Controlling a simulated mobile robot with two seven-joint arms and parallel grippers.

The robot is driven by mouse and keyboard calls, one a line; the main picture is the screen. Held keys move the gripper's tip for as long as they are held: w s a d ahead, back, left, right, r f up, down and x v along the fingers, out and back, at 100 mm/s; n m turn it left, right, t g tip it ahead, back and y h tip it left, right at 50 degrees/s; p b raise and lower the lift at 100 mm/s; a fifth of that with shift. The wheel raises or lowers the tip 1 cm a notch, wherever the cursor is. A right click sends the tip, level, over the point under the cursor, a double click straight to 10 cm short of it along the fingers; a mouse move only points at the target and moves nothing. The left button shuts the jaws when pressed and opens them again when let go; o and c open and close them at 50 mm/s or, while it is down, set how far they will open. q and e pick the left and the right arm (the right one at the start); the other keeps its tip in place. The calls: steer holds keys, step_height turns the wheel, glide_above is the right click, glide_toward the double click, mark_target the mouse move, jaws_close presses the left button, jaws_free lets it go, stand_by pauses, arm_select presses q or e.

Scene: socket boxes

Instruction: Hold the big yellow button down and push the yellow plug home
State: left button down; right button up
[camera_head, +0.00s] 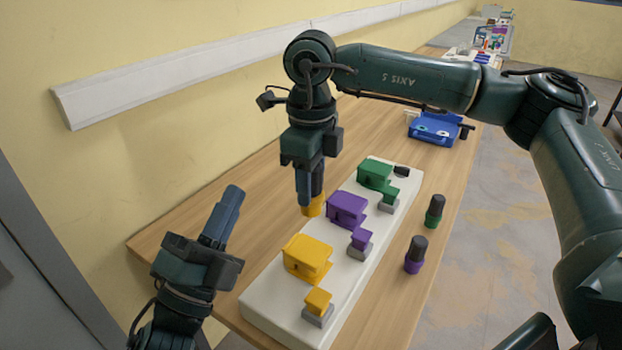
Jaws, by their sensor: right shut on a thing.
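The yellow socket box (306,258) sits at the near end of a white base board (270,305). The yellow button (318,301) stands on a grey block just in front of it, on the board. My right gripper (310,190) points down and is shut on the yellow plug (314,206), whose yellow end shows below the fingers. It is beyond the yellow box, near the purple box; the plug's upper part is hidden by the fingers. My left gripper (231,203) is left of the board, pointing up, with its fingers together and nothing visible between them.
A purple box (346,208) and a green box (375,175) with their own buttons stand further along the board. A purple plug (415,255) and a green plug (434,212) stand upright on the table to the right. A blue container (433,130) is further back.

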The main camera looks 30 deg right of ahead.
arm_select(q)
steer(key=s+d+r+m+g+h, duration=0.2)
steer(key=s+d+r+m+g, duration=0.3)
steer(key=m+g, duration=0.6)
steer(key=s+d+r+m+g+h, duration=0.1)
steer(key=s+d+r+m+g, duration=0.2)
steer(key=s+d+m+g, duration=0.55)
steer(key=s+d+f+m+g+y, duration=0.25)
steer(key=s+m+g+y, duration=0.45)
steer(key=m, duration=1.1)
steer(key=w+a+f+m+t+y, duration=0.1)
steer(key=w+f+m+t+y, duration=0.2)
steer(key=f+m+t+y, duration=0.65)
steer(key=w+a+f+m+t+y, duration=0.1)
steer(key=w+a+m+t+y, duration=0.15)
steer(key=w, duration=0.25)
steer(key=w+a+f+m+t+y, duration=0.1)
steer(key=w+a+f+t+y, duration=0.15)
steer(key=w, duration=0.35)
steer(key=shift+s+f, duration=0.1)
steer(key=shift+f, duration=2.4)
steer(key=shift+f, duration=0.15)
